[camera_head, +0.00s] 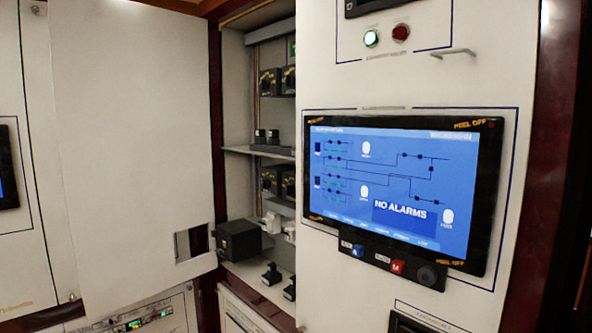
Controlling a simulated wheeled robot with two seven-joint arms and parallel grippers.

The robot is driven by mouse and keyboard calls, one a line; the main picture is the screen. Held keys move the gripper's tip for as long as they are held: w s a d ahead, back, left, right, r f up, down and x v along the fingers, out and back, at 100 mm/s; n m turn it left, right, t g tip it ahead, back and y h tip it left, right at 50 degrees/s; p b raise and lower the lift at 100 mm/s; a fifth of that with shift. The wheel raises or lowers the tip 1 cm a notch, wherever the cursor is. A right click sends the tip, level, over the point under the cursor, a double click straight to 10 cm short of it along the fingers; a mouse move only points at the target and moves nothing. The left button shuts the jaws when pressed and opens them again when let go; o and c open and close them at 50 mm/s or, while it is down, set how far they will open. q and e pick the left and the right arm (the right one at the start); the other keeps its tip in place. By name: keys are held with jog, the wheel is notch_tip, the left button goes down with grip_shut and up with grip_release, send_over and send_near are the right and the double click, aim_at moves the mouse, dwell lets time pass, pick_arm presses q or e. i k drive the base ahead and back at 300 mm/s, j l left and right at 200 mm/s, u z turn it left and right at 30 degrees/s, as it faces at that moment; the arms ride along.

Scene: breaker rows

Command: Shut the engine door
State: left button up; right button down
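A plain white door panel (130,150) stands swung open on the left, with a rectangular cutout (192,242) at its lower right corner. I take it for the engine door, but no label naming it is readable. To its right, the cabinet opening (258,180) is uncovered and shows its shelves. Neither of my grippers is in view.
Black breakers (270,180) and a black box (239,240) sit in the opening, the box near its left edge.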

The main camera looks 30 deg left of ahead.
aim_at(131, 80)
jog(key=j, duration=1.25)
jog(key=i+j, duration=0.15)
jog(key=j, duration=1.15)
